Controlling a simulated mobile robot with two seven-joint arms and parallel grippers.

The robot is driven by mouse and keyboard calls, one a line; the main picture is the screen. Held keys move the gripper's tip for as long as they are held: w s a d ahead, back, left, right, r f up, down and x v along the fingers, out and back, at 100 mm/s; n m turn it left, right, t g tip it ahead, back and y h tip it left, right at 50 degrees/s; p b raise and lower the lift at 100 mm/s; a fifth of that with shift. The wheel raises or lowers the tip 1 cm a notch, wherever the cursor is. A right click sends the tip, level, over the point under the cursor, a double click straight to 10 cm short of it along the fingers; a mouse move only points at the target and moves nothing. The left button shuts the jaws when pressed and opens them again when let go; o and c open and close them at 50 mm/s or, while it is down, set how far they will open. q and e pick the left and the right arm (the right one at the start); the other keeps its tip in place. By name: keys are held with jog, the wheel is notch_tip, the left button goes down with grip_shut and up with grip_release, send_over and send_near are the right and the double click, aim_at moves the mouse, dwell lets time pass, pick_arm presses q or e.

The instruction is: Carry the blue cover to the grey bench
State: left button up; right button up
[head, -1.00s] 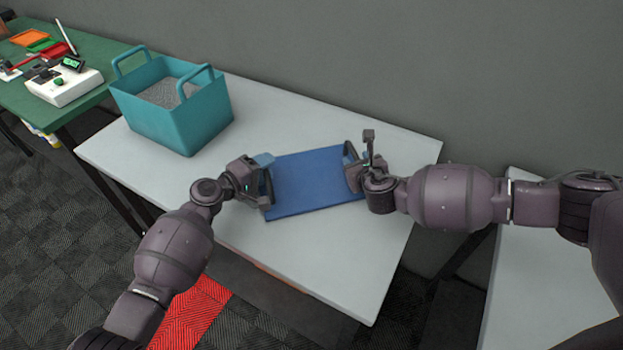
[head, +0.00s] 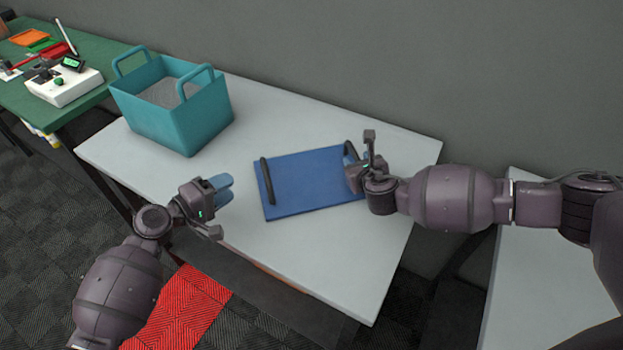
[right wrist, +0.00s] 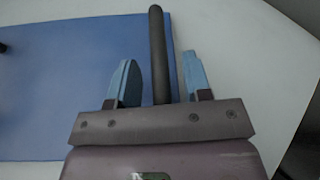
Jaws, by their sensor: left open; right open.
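The blue cover (head: 305,185) lies flat on a light grey bench (head: 300,250) in the head view. It has a dark bar handle at its left end (head: 267,181) and another at its right end. My left gripper (head: 222,205) is open and empty, to the left of the cover and apart from it. My right gripper (head: 358,165) is at the cover's right end. In the right wrist view its two blue fingers (right wrist: 160,82) are open, one on each side of the right handle (right wrist: 157,45), with gaps on both sides.
A teal basket (head: 190,120) with grey contents stands on the bench's left part. A green table (head: 100,80) with a white device (head: 64,86) is at far left. Another light surface (head: 545,270) is at right, past a gap. A grey wall runs behind.

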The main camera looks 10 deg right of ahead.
jog(key=a+v, duration=0.1)
jog(key=v, duration=1)
jog(key=shift+s+d+r, duration=0.15)
jog(key=shift+s+d, duration=0.1)
jog(key=shift+d, duration=0.25)
jog(key=shift+s, duration=0.1)
